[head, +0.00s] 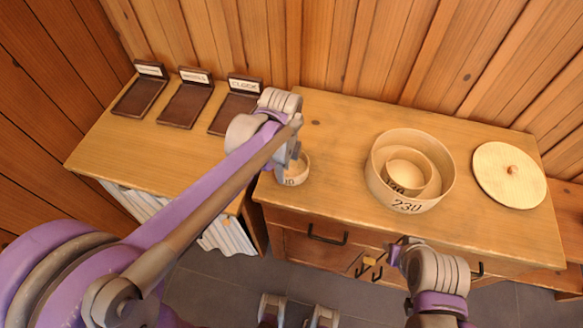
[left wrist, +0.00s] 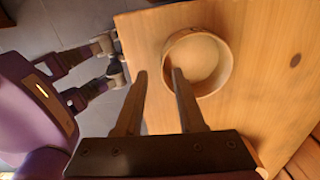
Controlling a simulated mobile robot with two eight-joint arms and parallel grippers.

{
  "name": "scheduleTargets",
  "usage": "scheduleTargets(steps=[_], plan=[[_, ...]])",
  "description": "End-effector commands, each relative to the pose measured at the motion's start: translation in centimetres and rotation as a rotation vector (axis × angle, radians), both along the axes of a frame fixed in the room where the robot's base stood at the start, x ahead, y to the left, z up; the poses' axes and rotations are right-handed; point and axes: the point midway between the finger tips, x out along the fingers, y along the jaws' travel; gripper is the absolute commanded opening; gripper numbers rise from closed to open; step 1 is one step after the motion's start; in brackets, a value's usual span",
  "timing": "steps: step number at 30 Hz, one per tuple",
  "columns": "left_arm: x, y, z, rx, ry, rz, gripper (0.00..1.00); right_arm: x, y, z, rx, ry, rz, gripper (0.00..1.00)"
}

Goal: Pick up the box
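A small round wooden box (head: 295,176), open at the top, stands on the cabinet top near its left front edge. It carries a dark number, partly hidden by my gripper. My left gripper (head: 292,158) is over this box. In the left wrist view the fingers of my left gripper (left wrist: 159,72) are apart, one overlapping the left part of the box (left wrist: 222,72) and one outside it. Whether they touch the wall I cannot tell. A large round box (head: 408,206) marked 230 stands further right, with smaller round boxes (head: 428,172) nested inside. My right gripper (head: 398,252) is before the drawers.
A round wooden lid with a knob (head: 509,178) lies at the right. Three dark trays with upright labels (head: 186,104) stand on the lower left surface. Drawer handles (head: 327,238) stick out in front. The cabinet top between the small and large boxes is clear.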

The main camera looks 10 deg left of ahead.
Motion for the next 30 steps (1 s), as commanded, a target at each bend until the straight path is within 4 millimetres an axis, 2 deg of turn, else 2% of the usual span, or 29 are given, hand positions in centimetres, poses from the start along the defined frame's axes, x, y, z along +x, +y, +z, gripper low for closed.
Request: scheduleTargets(steps=[3,7,16,22,23,30], plan=[[0.4,-0.5,-1.9,0.000,0.000,-0.001,0.39,0.0,0.0,-0.1,0.000,0.000,0.000,0.34],[0.4,-0.5,-3.5,0.000,0.000,0.000,0.39,-0.1,0.0,-0.2,0.000,0.001,0.000,0.34],[0.4,-0.5,-4.0,0.000,0.000,0.001,0.39,-0.1,0.0,-0.2,0.000,0.001,0.000,0.34],[0.4,-0.5,-4.0,0.000,0.000,0.001,0.03,-0.1,0.0,-0.2,0.000,0.001,0.000,0.34],[0.4,-0.5,-4.0,0.000,0.000,0.001,0.00,-0.1,0.0,-0.2,0.000,0.001,0.000,0.34],[0.4,-0.5,-4.0,0.000,0.000,0.001,0.00,-0.1,0.0,-0.2,0.000,0.001,0.000,0.34]])
